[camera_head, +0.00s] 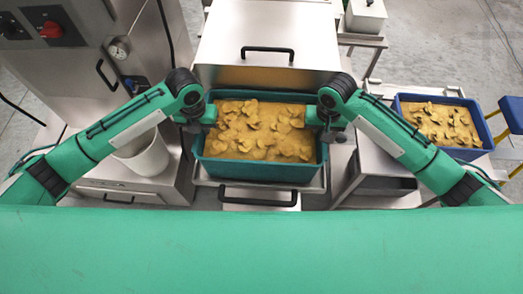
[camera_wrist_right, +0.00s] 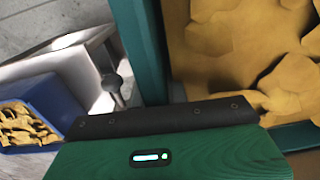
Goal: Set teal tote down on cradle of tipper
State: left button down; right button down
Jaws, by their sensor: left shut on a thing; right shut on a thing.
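The teal tote (camera_head: 258,172), full of yellow-brown pieces, is level at the centre of the head view. My left gripper (camera_head: 207,114) is shut on its left rim, my right gripper (camera_head: 316,116) on its right rim. In the right wrist view the tote's teal wall (camera_wrist_right: 139,50) runs up from my gripper; the fingertips are not clear there. The steel tipper (camera_head: 268,40) stands just behind the tote. A steel surface, seemingly its cradle (camera_head: 315,185), shows under the tote's front edge. I cannot tell whether the tote touches it.
A blue tote (camera_head: 455,154) of similar pieces sits on a steel stand at right. A white bucket (camera_head: 146,158) stands left, below a steel cabinet (camera_head: 75,65) with a red switch. A blue and yellow stool (camera_head: 512,112) is far right.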

pick_arm(q)
jog(key=shift+s+d+f+b, duration=0.1)
jog(key=shift+d+f+b, duration=0.25)
jog(key=shift+d, duration=0.3)
pick_arm(e)
jog(key=shift+s+a+f, duration=0.15)
jog(key=shift+a+f, duration=0.25)
jog(key=shift+a, duration=0.25)
pick_arm(q)
jog(key=c, duration=1.5)
grip_release()
jog(key=shift+r, duration=0.1)
pick_arm(e)
jog(key=c, duration=1.5)
grip_release()
jog(key=shift+r, duration=0.15)
pick_arm(q)
jog(key=shift+o, duration=0.6)
jog(key=shift+a, duration=0.2)
pick_arm(e)
jog(key=shift+o, duration=0.6)
jog(key=shift+d, duration=0.25)
pick_arm(q)
jog(key=r, duration=1.2)
jog(key=shift+a, duration=0.25)
pick_arm(e)
jog(key=shift+d, duration=0.15)
jog(key=r, duration=1.2)
jog(key=shift+d, duration=0.2)
jog(key=shift+f, duration=0.1)
